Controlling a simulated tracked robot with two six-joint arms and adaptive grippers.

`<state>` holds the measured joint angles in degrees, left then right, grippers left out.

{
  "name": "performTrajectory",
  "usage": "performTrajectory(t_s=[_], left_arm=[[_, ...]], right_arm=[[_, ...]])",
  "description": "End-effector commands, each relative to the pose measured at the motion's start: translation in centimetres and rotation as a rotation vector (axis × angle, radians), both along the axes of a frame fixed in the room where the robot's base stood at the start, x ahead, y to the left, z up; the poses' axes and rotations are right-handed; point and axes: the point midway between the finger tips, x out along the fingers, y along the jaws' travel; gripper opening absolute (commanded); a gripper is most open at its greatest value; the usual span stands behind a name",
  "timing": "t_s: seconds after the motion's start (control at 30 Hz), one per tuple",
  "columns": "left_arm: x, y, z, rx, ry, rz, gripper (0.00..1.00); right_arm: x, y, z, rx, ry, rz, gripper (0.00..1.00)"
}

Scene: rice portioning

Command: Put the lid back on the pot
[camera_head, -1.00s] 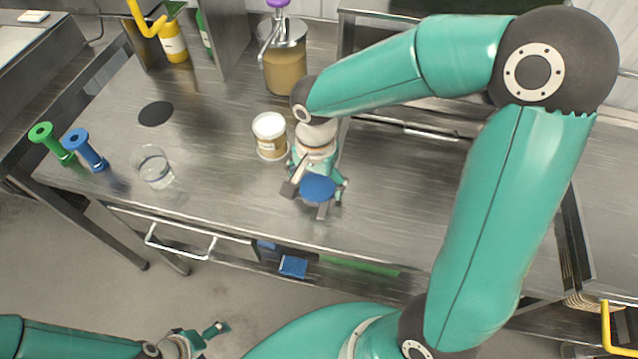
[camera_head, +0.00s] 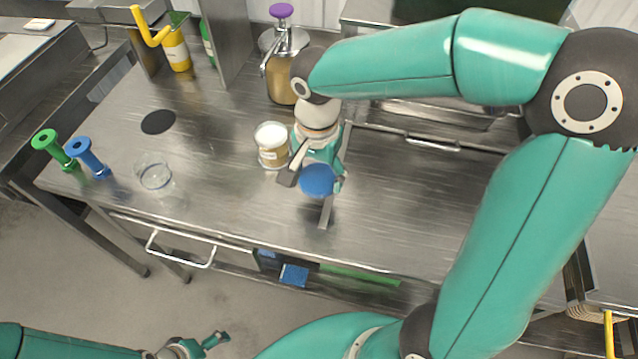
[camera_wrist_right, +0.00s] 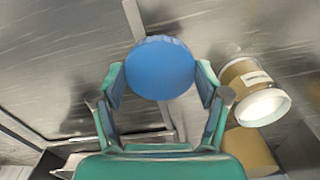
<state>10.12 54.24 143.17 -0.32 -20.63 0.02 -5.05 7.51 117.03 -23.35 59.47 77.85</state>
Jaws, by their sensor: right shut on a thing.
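A round blue lid (camera_head: 317,180) is held between the fingers of my right gripper (camera_head: 318,178). In the right wrist view the lid (camera_wrist_right: 160,67) sits between the two fingertips (camera_wrist_right: 160,88), its flat round face toward the camera. The pot (camera_head: 272,148), a tan tub with a pale label and a white top, stands upright on the table just left of my right gripper. In the right wrist view the pot (camera_wrist_right: 247,78) is to the right of the lid, apart from it. My left gripper (camera_head: 212,343) is at the bottom edge, away from the table; its finger opening is unclear.
A tan dispenser with a purple knob (camera_head: 282,72) stands behind the pot. A clear cup (camera_head: 155,176), a black disc (camera_head: 158,122), and green (camera_head: 52,150) and blue (camera_head: 85,155) spool-shaped items are to the left. The steel table (camera_head: 225,205) is clear in front of the pot.

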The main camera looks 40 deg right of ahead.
Motion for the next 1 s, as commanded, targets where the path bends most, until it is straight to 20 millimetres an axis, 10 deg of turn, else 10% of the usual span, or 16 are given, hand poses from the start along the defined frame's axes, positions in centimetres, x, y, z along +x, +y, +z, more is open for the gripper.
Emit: performTrajectory(t_s=[0.5,1.0], left_arm=[[0.0,0.0,0.5,0.000,0.000,0.000,0.86],[0.0,0.0,0.5,0.000,0.000,0.000,0.86]], right_arm=[[0.1,0.0,12.5,0.001,-0.003,0.000,0.60],[0.0,0.0,14.0,0.000,0.001,-0.001,0.60]])
